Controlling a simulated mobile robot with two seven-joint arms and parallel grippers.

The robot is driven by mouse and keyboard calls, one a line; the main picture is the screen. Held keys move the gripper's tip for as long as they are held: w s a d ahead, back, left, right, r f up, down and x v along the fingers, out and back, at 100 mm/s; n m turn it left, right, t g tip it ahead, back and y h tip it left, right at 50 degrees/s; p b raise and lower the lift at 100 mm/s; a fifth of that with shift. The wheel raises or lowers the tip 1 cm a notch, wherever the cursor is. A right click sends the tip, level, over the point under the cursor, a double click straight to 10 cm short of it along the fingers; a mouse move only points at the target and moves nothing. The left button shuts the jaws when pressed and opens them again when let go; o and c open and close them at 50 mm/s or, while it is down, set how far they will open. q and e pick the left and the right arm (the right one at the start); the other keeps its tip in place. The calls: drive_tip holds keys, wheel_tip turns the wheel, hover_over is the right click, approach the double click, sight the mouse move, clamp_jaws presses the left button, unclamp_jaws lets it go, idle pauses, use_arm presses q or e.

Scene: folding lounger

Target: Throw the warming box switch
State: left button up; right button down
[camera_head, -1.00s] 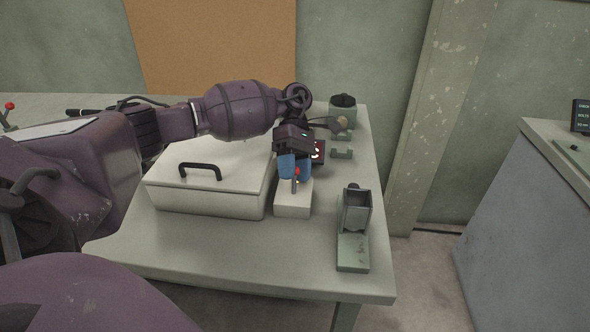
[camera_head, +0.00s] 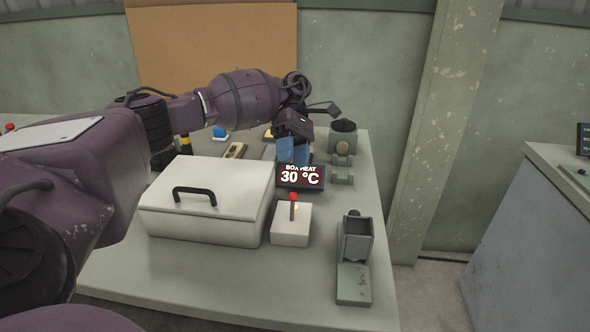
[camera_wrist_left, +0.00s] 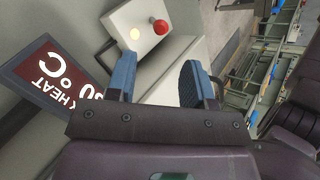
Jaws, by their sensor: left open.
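The warming box (camera_head: 215,225) is a cream lidded box with a black handle on the table. Its switch (camera_head: 292,208) is a red-knobbed lever on a small cream block (camera_head: 290,233) just right of the box. A lit amber lamp shows beside the lever. A display (camera_head: 300,177) behind the block reads "BOX HEAT 30 °C". My left gripper (camera_head: 293,152), with blue fingers, is open and empty above and behind the display, apart from the lever. In the left wrist view the red knob (camera_wrist_left: 160,27) lies beyond the open fingers (camera_wrist_left: 158,82). My right gripper is not in view.
A grey-green holder (camera_head: 355,255) stands at the table's front right. A dark-topped canister (camera_head: 343,136) and small brackets (camera_head: 343,178) stand at the back right. Several small items lie behind the box.

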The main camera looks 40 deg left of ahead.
use_arm(q)
drive_tip(key=shift+v, duration=0.75)
